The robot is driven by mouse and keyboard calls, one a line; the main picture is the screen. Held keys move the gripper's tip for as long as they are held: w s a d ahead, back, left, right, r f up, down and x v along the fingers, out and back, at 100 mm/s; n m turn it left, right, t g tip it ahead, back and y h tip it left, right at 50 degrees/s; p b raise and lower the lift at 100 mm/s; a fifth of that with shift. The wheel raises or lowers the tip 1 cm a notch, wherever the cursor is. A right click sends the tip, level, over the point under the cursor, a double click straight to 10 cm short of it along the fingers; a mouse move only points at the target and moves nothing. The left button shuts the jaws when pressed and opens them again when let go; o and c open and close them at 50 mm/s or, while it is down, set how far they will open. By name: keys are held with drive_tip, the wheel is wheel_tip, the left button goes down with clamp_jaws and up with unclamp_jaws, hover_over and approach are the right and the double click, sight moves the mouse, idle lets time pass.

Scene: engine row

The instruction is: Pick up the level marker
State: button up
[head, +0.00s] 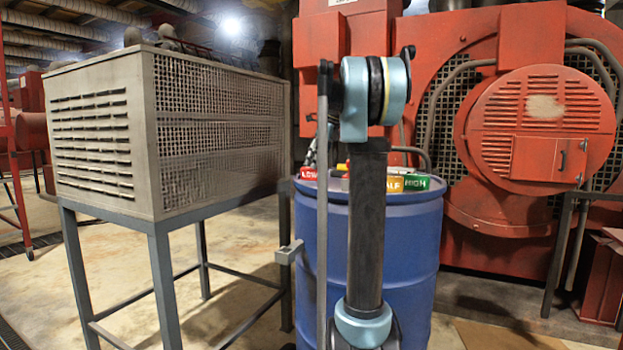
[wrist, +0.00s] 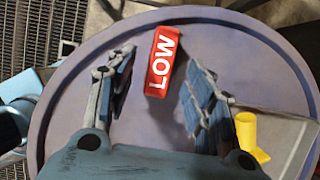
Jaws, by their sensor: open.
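A red block lettered LOW (wrist: 163,62) lies on top of the blue drum (head: 312,235), in the upper middle of the wrist view. It also shows at the drum's left rim in the head view (head: 308,174). A yellow-orange block ending in "ALF" (head: 394,184), partly hidden by my arm, and a green block lettered HIGH (head: 418,183) sit at the drum's front rim. My gripper (wrist: 161,60) is open above the drum top, its blue fingers either side of the LOW block in the picture. I cannot see any contact. The gripper is mostly hidden behind my arm in the head view.
A yellow piece (wrist: 250,136) is on the drum top, right of the gripper, near a grey flat shape (wrist: 285,125). A vented metal cabinet on legs (head: 150,130) stands left of the drum. Large red machinery (head: 540,130) stands behind and right.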

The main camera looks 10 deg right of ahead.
sight(310, 170)
drive_tip(key=shift+w+a+x, duration=0.15)
drive_tip(key=shift+x, duration=1.1)
drive_tip(key=shift+w+a+x, duration=0.1)
drive_tip(key=shift+w+x, duration=0.05)
drive_tip(key=shift+x, duration=1.15)
drive_tip(key=shift+r, duration=0.15)
clamp_jaws()
